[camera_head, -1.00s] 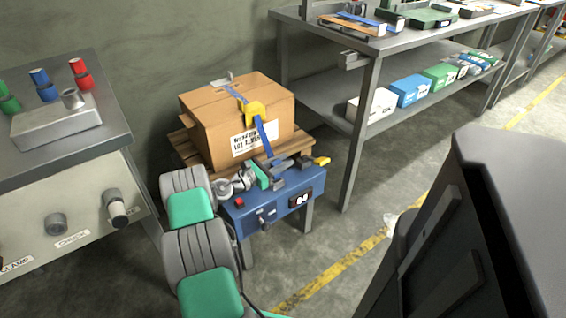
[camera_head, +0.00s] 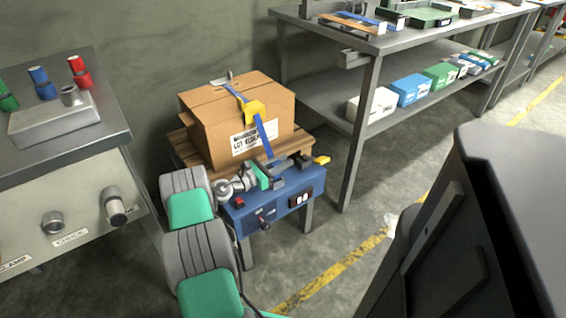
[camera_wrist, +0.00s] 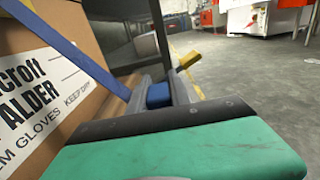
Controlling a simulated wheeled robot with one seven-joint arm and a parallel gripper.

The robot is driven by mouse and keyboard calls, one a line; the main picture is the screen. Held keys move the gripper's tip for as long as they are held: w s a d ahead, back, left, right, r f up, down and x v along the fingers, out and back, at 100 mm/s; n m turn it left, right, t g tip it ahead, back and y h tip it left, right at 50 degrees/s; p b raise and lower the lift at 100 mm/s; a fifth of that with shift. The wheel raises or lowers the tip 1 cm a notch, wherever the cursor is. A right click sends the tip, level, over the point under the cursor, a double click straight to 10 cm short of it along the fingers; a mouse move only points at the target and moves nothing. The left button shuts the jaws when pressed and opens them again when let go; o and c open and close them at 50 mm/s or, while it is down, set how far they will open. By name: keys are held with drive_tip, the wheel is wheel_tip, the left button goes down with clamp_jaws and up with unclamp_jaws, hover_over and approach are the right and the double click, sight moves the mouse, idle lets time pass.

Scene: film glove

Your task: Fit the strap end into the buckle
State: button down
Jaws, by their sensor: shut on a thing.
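A blue strap (camera_head: 263,133) comes down over the front of a cardboard box (camera_head: 217,135), past a yellow piece (camera_head: 255,112) on its top edge. My gripper (camera_head: 270,170) is in front of the box, just above a blue unit. In the wrist view my gripper (camera_wrist: 156,92) is shut on the strap end (camera_wrist: 158,95), and the strap (camera_wrist: 80,52) runs taut from the upper left to the fingers. A yellow-ended part (camera_wrist: 188,60) lies just beyond the fingertips. I cannot tell which part is the buckle; my gripper hides some of this area.
The box stands on a wooden pallet (camera_head: 183,150). The blue unit (camera_head: 275,210) has a red button and a lever. A grey cabinet (camera_head: 75,205) stands at left, and a steel shelf table (camera_head: 358,150) at right. Floor is clear beside the yellow line (camera_head: 335,275).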

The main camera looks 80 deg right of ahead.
drive_tip(key=shift+f+b, duration=1.35)
drive_tip(key=shift+f, duration=0.15)
drive_tip(key=c, duration=1.1)
unclamp_jaws()
